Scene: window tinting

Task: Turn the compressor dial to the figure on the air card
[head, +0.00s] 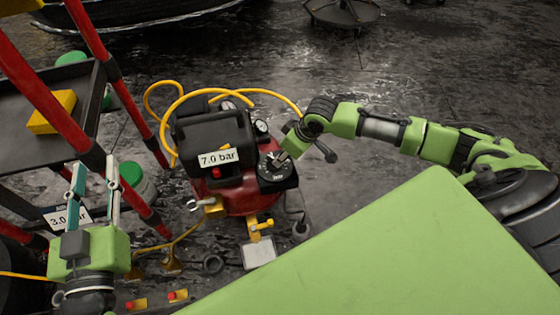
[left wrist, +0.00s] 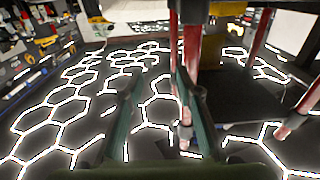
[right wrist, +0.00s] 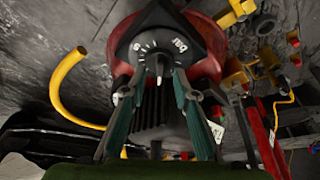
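The red and black compressor (head: 240,195) stands on the dark floor in the middle of the head view. A white card (head: 219,158) reading 7.0 bar is on its black housing. Another white card (head: 72,217), apparently reading 3.0 bar, is partly hidden behind my left gripper (head: 95,168). The black dial (head: 279,183) is on the compressor's right side; the right wrist view shows its pale marks and narrow pointer knob (right wrist: 160,66). My right gripper (right wrist: 160,74) is at the dial, its fingers apart on either side of the knob. Contact is unclear. My left gripper is open and empty.
Red posts (head: 125,95) and a dark shelf cart (head: 92,95) with a yellow block (head: 52,112) stand close to my left arm. A yellow hose (head: 180,103) loops over the compressor. A green panel (head: 400,240) fills the lower right. Open floor lies behind.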

